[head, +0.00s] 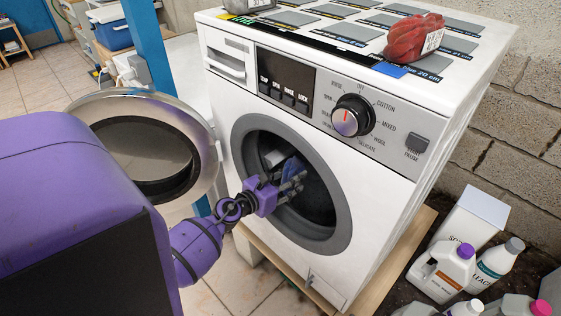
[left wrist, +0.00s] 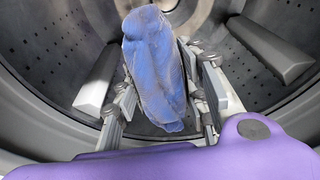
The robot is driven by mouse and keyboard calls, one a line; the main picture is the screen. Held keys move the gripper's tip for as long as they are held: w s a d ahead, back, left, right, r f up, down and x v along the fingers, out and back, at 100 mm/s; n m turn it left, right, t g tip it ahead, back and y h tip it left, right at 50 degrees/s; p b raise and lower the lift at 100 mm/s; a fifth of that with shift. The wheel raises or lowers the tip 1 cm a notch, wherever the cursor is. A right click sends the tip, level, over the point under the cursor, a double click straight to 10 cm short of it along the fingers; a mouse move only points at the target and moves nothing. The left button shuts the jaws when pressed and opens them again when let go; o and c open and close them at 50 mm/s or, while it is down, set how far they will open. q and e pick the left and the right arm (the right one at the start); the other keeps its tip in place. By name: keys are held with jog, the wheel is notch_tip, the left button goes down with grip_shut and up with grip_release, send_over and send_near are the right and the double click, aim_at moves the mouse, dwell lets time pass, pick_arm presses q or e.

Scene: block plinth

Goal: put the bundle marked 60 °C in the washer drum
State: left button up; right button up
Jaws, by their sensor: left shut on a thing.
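The front-loading washer (head: 240,115) stands with its round door (head: 205,130) swung open to the left. My left gripper (head: 290,186) reaches through the opening into the washer drum (head: 318,205). It is shut on a blue cloth bundle (head: 288,168), which is inside the drum. In the left wrist view the blue bundle (left wrist: 156,65) sits between the fingers, upright in the picture, with the perforated drum wall (left wrist: 55,60) behind. No 60 °C mark shows on its visible sides. My right gripper is not in view.
A red bundle (head: 405,40) with a white tag and a grey bundle (head: 240,5) lie on the washer's marked top. Pale paddles (left wrist: 98,85) stick out inside the drum. Several bottles (head: 440,272) and a white carton (head: 475,215) stand at the right. A blue post (head: 150,45) rises behind the door.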

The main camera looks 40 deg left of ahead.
pick_arm(q)
jog(key=x, duration=0.2)
jog(key=shift+w+a, duration=0.1)
jog(key=shift+w, duration=0.3)
jog(key=w+a+f+b, duration=0.1)
jog(key=w+f+b, duration=0.6)
jog(key=w+b, duration=0.1)
jog(key=shift+w+a, duration=0.35)
jog(key=shift+w, duration=0.15)
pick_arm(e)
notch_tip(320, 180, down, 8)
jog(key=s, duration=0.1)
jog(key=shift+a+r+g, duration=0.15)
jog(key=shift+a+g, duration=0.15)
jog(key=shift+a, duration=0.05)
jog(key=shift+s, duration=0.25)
pick_arm(q)
jog(key=o, duration=1.1)
jog(key=shift+c, duration=0.2)
jog(key=shift+o, duration=1.2)
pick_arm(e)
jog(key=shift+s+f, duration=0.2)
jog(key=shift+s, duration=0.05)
pick_arm(q)
jog(key=shift+o, duration=0.4)
